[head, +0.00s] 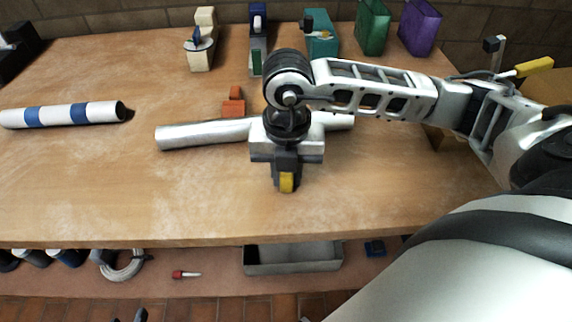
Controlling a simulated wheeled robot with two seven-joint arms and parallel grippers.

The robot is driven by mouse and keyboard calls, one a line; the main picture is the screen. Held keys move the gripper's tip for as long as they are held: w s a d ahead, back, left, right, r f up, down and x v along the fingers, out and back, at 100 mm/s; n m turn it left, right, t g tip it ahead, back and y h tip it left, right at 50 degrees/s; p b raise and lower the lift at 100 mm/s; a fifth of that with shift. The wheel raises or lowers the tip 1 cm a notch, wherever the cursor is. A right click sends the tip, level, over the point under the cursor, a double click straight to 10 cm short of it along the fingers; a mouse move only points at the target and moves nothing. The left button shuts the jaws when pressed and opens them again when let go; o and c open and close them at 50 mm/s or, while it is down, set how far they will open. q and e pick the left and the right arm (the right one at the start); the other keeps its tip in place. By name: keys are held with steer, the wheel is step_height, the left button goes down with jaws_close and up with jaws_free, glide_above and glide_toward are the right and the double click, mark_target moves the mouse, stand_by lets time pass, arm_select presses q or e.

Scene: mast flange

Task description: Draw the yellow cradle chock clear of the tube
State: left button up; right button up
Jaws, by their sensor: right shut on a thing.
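The yellow cradle chock (287,183) shows between the fingertips of my right gripper (287,184), which is shut on it. Only a small yellow face shows; the fingers hide the rest. The chock is on the near side of the silver tube (200,134), and a strip of bare table seems to lie between them. I cannot tell whether the chock touches the table. The tube lies roughly left to right, and my right wrist hides its middle.
An orange block (233,104) stands behind the tube. A white-and-blue striped cylinder (60,115) lies at the left. Several tools and the green (373,27) and purple (420,27) holders line the back. A grey tray (293,262) sits below the table's front edge. The front left tabletop is clear.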

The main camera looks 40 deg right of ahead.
steer(key=shift+s, duration=0.15)
steer(key=o, duration=0.9)
step_height(320, 180, up, 8)
steer(key=p, duration=0.6)
steer(key=shift+a, duration=0.1)
steer(key=shift+s, duration=0.1)
